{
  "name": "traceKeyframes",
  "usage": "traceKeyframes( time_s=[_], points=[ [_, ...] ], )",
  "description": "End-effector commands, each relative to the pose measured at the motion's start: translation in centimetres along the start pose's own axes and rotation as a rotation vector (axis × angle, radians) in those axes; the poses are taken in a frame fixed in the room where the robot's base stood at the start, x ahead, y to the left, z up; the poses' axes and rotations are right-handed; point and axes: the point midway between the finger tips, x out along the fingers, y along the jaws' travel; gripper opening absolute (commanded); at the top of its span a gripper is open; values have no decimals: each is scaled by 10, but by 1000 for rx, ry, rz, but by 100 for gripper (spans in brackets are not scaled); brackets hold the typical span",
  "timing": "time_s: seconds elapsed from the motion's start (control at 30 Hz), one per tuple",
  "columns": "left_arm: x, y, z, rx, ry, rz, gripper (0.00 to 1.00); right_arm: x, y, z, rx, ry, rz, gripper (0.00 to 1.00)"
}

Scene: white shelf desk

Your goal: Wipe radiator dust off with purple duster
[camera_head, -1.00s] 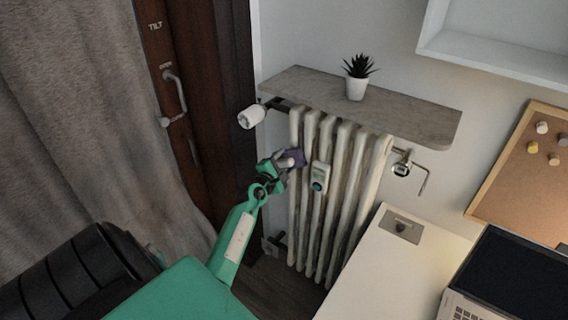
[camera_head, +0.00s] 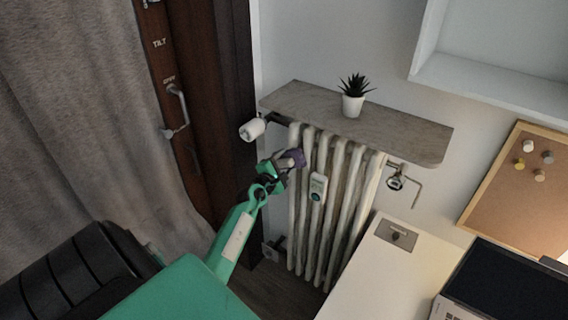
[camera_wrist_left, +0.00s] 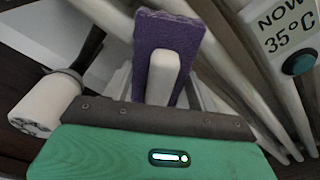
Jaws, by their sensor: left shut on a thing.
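The white ribbed radiator (camera_head: 337,205) stands against the wall under a grey shelf, with brownish dust streaks on its ribs. My left gripper (camera_head: 279,166) is shut on the purple duster (camera_head: 297,156) at the radiator's upper left ribs. In the left wrist view the duster (camera_wrist_left: 168,42) is a flat purple pad with a pale handle, held upright between the fingers, with ribs right behind it. I cannot tell whether the pad touches them. My right gripper is not in view.
A white valve knob (camera_head: 252,129) sticks out left of the ribs. A temperature display (camera_head: 318,188) hangs on the radiator front. The shelf (camera_head: 410,138) above holds a potted plant (camera_head: 354,97). A white desk (camera_head: 372,268) with a laptop (camera_head: 505,285) stands at lower right.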

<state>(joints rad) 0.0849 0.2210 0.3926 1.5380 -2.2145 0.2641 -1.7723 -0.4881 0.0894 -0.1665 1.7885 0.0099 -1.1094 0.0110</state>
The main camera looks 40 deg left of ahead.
Motion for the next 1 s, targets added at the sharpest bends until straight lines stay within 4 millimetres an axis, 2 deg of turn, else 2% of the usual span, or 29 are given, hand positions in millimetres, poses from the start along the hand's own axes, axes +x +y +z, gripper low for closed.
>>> traceKeyframes(
  time_s=[0.3,0.53,0.8,1.0],
  points=[
    [4,-25,-16,1,1,-1,36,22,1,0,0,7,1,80],
    [5,-30,-18,1,1,0,36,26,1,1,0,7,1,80],
    [6,-51,-30,-1,0,-2,36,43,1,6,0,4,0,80],
    [6,-56,-33,-1,0,-2,36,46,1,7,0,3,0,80]
  ],
)
